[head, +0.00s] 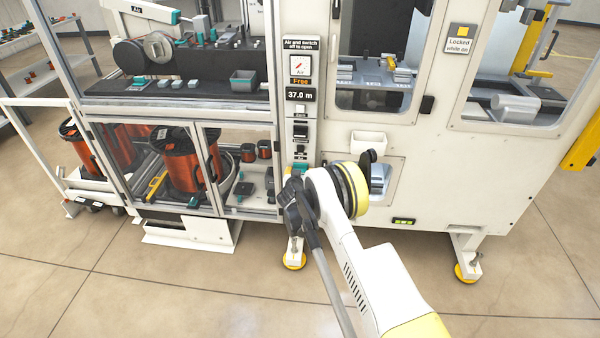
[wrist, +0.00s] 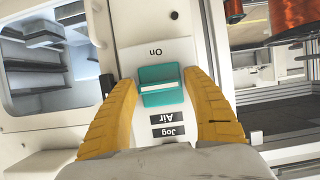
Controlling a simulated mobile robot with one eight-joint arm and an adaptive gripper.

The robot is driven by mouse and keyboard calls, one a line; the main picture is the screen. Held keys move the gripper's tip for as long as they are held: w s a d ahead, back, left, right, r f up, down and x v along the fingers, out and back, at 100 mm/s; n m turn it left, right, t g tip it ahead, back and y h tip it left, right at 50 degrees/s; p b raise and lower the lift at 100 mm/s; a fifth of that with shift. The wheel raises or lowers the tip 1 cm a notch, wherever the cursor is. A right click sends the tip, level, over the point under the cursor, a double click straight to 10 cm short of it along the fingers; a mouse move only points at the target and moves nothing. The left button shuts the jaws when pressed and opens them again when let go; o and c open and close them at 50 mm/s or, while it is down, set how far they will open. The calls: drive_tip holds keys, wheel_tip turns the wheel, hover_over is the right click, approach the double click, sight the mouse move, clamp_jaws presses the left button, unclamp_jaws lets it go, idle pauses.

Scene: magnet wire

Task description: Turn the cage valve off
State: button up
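A teal handle (wrist: 161,86) sits on a white plate at the middle of the wrist view, with an upside-down "On" printed above it and "Jog" and "Air" labels below it. It looks like the cage valve; its pale ridge lies crosswise in the picture. My gripper (wrist: 160,78) has its two yellow fingers either side of the handle, with narrow gaps; I cannot tell whether either finger touches. In the head view my gripper (head: 296,190) is at the lower end of the machine's control strip, where a bit of the teal handle (head: 300,167) shows above it.
Copper wire spools (head: 185,160) stand behind the lower left doors.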

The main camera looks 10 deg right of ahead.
drive_tip(key=shift+o, duration=0.6)
drive_tip(key=v, duration=1.2)
